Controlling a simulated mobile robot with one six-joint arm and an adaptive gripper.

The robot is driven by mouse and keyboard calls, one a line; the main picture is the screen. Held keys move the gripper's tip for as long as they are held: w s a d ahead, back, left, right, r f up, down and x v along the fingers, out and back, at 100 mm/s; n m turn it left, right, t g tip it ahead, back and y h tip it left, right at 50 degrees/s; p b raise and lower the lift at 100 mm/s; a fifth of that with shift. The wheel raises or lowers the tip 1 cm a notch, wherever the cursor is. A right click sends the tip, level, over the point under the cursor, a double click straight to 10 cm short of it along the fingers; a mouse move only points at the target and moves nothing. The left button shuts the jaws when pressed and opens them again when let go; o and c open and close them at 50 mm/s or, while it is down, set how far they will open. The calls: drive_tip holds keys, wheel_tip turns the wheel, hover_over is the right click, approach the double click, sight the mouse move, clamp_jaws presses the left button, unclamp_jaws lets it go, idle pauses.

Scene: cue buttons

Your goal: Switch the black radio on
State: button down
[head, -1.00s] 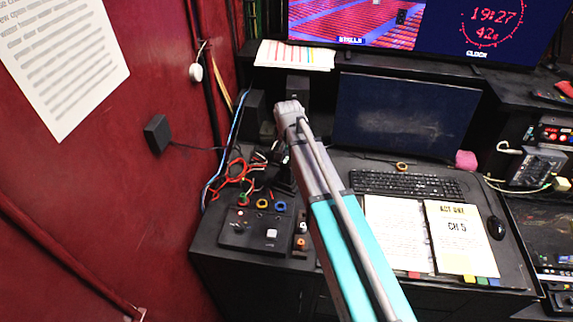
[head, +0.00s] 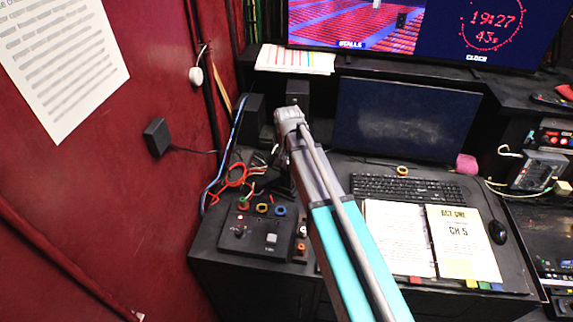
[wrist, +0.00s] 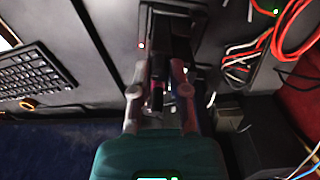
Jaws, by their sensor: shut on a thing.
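In the wrist view, a dark upright thing that looks like the black radio (wrist: 172,32) stands on the desk, with a small red light at its left side. My gripper (wrist: 160,82) is at its near end, one pale finger on each side. The fingers are shut on a narrow dark part between them, likely a knob or the top of the radio. The radio's face and markings are too dark to read. In the head view my arm hides most of the gripper and the radio, behind the button box.
A black button box (head: 258,232) sits at the desk's left edge. Red and white cables (head: 236,176) lie beside the gripper. A keyboard (head: 405,188), an open binder (head: 462,242), a mouse (head: 497,231) and a dark monitor (head: 403,118) are to the right. A red wall (head: 120,200) is close on the left.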

drive_tip(key=shift+a, duration=0.1)
drive_tip(key=shift+m, duration=0.4)
drive_tip(key=m, duration=0.8)
idle(0.4)
